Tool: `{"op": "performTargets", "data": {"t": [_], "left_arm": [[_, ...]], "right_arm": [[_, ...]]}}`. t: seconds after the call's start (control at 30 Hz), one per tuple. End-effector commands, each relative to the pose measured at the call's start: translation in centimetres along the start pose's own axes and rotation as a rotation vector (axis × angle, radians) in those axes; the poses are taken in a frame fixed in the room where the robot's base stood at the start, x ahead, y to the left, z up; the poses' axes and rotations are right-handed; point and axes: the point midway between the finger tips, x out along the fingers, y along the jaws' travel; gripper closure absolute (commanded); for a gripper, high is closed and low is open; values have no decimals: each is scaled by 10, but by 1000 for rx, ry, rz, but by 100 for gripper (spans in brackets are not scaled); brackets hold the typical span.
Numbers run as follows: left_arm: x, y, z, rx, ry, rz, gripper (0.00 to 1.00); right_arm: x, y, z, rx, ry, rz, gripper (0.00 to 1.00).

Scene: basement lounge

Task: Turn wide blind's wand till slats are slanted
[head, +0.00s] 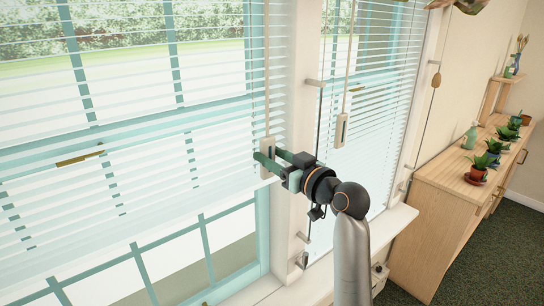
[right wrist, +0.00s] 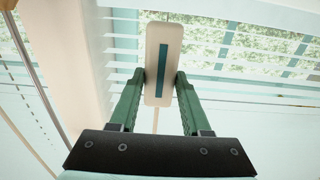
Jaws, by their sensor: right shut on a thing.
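The wide blind (head: 125,110) hangs over the large window at left. Its thin slats have gaps between them, and the outdoors shows through. Its wand (head: 267,70) hangs at the blind's right edge and ends in a pale flat handle (head: 268,145) with a dark stripe. My right gripper (head: 266,158) is shut on this handle, one green finger at each side. In the right wrist view the handle (right wrist: 164,45) stands between the fingers (right wrist: 158,82), slightly tilted. My left gripper is not in view.
A narrower blind (head: 375,75) with its own wand handle (head: 341,131) hangs to the right, past a white window post (head: 302,60). A cord with a wooden tassel (head: 436,80) is on the wall. A wooden cabinet (head: 450,185) with potted plants stands at right.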

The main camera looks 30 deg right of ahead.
Motion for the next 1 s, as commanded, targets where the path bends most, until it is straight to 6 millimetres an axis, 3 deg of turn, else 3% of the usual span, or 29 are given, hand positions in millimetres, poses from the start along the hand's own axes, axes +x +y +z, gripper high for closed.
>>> {"op": "performTargets", "data": {"t": [0.47, 1.0], "left_arm": [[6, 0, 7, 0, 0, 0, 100], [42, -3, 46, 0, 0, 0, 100]], "right_arm": [[0, 3, 3, -4, -4, -69, 100], [2, 9, 5, -2, -3, -429, 100]]}}
